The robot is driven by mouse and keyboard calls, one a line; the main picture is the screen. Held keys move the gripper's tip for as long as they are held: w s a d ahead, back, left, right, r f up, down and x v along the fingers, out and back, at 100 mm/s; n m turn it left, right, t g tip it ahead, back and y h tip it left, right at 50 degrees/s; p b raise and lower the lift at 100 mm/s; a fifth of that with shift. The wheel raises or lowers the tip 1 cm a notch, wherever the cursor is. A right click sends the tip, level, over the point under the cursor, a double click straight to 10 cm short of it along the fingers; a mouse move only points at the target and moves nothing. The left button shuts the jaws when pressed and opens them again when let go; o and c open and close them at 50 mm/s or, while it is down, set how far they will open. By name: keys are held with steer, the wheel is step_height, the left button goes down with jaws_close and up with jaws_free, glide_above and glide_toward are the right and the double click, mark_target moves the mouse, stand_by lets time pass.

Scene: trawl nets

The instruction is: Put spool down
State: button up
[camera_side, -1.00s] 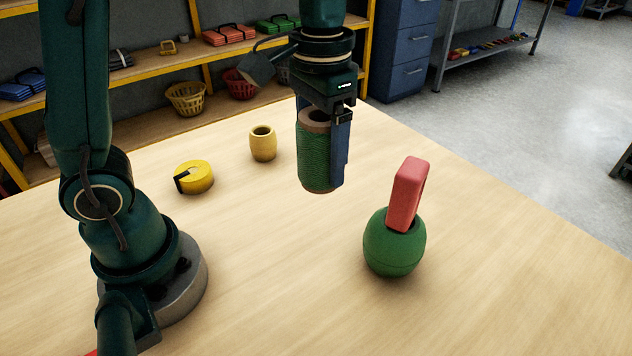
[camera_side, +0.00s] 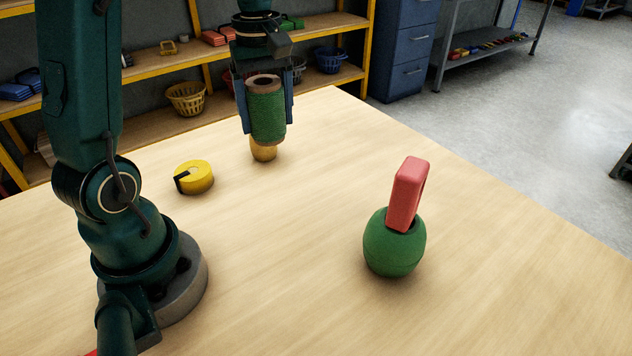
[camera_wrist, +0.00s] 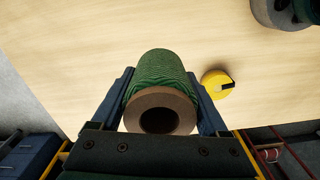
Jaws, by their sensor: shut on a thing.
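My gripper (camera_side: 266,106) is shut on the spool, with one blue finger on each side. The spool (camera_side: 266,115) is wound with green twine and has a brown hollow core. It is held upright above the table (camera_side: 300,230) in the side view. In the wrist view the spool (camera_wrist: 161,80) sits between the two fingers with its core end facing the camera.
A yellow tape measure (camera_side: 194,177) lies left of the cup; it also shows in the wrist view (camera_wrist: 217,84). A green round pot (camera_side: 394,245) with a red block (camera_side: 408,194) standing in its opening is at right. The middle and front of the table are clear.

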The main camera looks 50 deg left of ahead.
steer(key=shift+f, duration=0.3)
steer(key=w+d+f, duration=0.1)
steer(key=d+f, duration=0.1)
steer(key=d, duration=0.1)
steer(key=w+d+f, duration=0.2)
steer(key=d, duration=0.1)
steer(key=w+d+f, duration=0.2)
steer(key=d, duration=0.1)
steer(key=shift+w+d+f, duration=0.25)
steer(key=shift+d+f, duration=0.05)
steer(key=shift+d, duration=0.05)
steer(key=shift+f, duration=2)
steer(key=shift+f, duration=0.15)
steer(key=o, duration=1.4)
